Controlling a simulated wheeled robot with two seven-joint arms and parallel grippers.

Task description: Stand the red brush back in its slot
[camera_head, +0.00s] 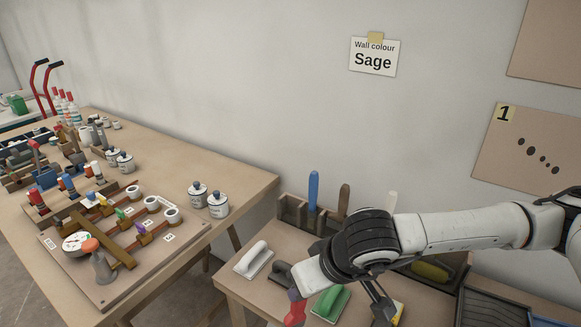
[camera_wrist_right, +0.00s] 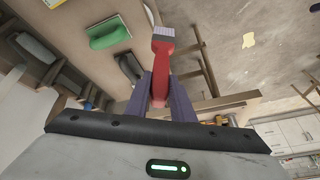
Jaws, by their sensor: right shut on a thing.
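The red brush (camera_wrist_right: 163,68) is held between the fingers of my right gripper (camera_wrist_right: 160,92). In the right wrist view its pale bristles point away from the gripper. In the head view part of the red brush (camera_head: 295,309) shows below the end of my right arm, over the table's front part. A wooden rack (camera_head: 291,211) stands at the back of the small table, with a blue handle (camera_head: 313,188), a brown handle (camera_head: 344,200) and a pale handle (camera_head: 390,203) upright in it. My arm hides part of the rack. My left gripper is out of view.
A white-handled float (camera_head: 254,259), a dark-handled one (camera_head: 281,272) and a green one (camera_head: 329,302) lie on the small table. A dark tray (camera_head: 490,308) is at the right. The larger table at left holds jars and a board. A sign reads "Wall colour Sage".

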